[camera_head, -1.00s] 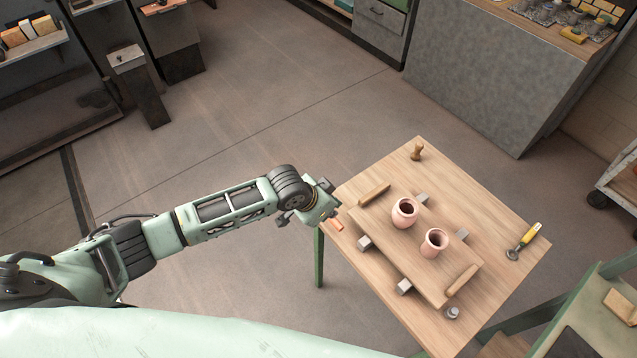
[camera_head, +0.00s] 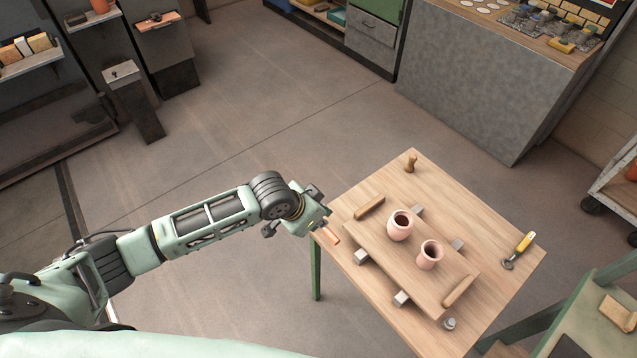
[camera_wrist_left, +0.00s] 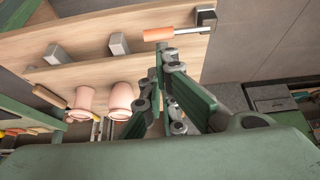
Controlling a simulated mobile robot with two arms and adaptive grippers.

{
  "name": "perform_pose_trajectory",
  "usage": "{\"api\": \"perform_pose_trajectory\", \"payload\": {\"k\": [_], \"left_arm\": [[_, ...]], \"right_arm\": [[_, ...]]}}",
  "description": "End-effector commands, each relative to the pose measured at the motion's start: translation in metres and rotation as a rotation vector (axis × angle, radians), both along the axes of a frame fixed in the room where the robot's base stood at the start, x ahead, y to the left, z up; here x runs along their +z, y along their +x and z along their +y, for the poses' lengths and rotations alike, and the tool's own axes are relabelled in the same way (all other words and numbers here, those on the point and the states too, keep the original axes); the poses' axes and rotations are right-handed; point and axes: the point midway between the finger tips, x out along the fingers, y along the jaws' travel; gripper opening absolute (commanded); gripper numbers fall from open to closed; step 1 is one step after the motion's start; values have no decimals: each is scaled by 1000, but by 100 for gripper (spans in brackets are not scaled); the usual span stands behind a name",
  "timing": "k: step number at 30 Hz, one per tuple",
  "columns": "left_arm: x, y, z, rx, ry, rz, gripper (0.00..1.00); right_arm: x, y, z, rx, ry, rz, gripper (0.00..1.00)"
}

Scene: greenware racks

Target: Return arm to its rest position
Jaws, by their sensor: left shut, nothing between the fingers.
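My left arm reaches in from the left in the head view, with its wrist at the left edge of the wooden table (camera_head: 470,195). My left gripper (camera_wrist_left: 163,50) shows in the left wrist view, shut and empty; its fingers are hidden behind the wrist in the head view. Two pink clay pots, one (camera_head: 399,225) and another (camera_head: 430,255), stand upright on a ware board (camera_head: 400,262) on the table, apart from the gripper. My right gripper is in neither view.
An orange-handled tool (camera_head: 329,235) lies at the table's left edge beside my wrist. A wooden stamp (camera_head: 411,162) and a yellow-handled tool (camera_head: 523,243) are on the table. A grey counter (camera_head: 490,80) stands beyond. Open floor (camera_head: 240,110) lies left of the table.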

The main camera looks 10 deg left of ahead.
Motion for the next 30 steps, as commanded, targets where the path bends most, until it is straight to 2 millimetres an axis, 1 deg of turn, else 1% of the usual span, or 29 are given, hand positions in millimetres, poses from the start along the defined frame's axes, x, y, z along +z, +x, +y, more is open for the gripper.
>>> {"api": "perform_pose_trajectory", "payload": {"k": [5,7,8,11,12,14,15,16,17,18,20,21,23,24,26,27,29,30], "left_arm": [[0,0,0,0,0,0,0],[-5,1,1,6,-2,1,0],[-11,1,2,13,-3,1,0],[-47,6,9,63,-13,0,0],[-69,8,15,93,-17,0,0],[-106,8,26,141,-19,-1,0],[-132,6,34,174,-18,0,0],[-152,3,41,200,-16,3,0],[-171,-1,48,223,-13,5,0],[-196,-9,57,249,-5,11,0],[-233,-24,70,288,7,21,0],[-259,-38,79,312,17,33,0],[-296,-62,91,344,36,53,0],[-320,-80,98,361,47,68,0],[-353,-110,108,385,66,93,0],[-374,-132,114,399,79,112,0],[-404,-166,121,415,98,140,0],[-422,-191,124,425,111,161,0]], "right_arm": [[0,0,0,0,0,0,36],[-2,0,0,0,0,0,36],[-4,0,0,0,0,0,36],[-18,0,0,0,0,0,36],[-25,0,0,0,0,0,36],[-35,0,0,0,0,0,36],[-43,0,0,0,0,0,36],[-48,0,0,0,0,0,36],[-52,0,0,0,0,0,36],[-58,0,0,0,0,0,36],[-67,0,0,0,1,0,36],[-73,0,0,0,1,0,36],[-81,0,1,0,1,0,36],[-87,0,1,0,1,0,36],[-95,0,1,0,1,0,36],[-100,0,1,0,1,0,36],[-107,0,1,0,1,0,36],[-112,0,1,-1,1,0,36]]}}
